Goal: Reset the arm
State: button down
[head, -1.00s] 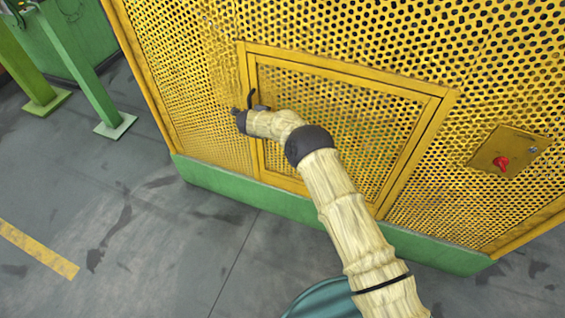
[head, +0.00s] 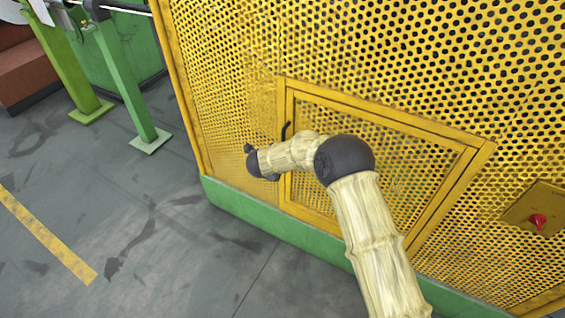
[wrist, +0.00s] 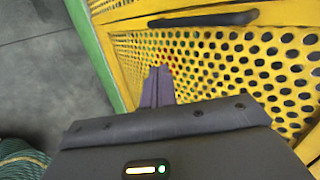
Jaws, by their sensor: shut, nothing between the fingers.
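My gripper (wrist: 157,85) is shut and empty in the wrist view, its fingers together in front of the yellow perforated panel. In the head view my arm reaches from the lower right to the panel, and the dark wrist end is beside the left edge of the framed door (head: 380,118); the fingers are hidden there. A black handle (head: 286,131) stands on the door's left side. It also shows as a dark bar in the wrist view (wrist: 203,19), apart from the fingers. The door sits flush in its frame.
A red knob (head: 538,221) on a yellow plate is at the right of the guard. A green base strip (head: 262,226) runs along the floor. Green posts (head: 128,90) stand at the left. The grey floor (head: 170,235) with a yellow line is clear at lower left.

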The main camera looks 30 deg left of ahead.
jog(key=shift+s+d+r, duration=0.15)
jog(key=shift+s+r, duration=0.05)
jog(key=shift+r, duration=0.05)
jog(key=shift+d, duration=0.1)
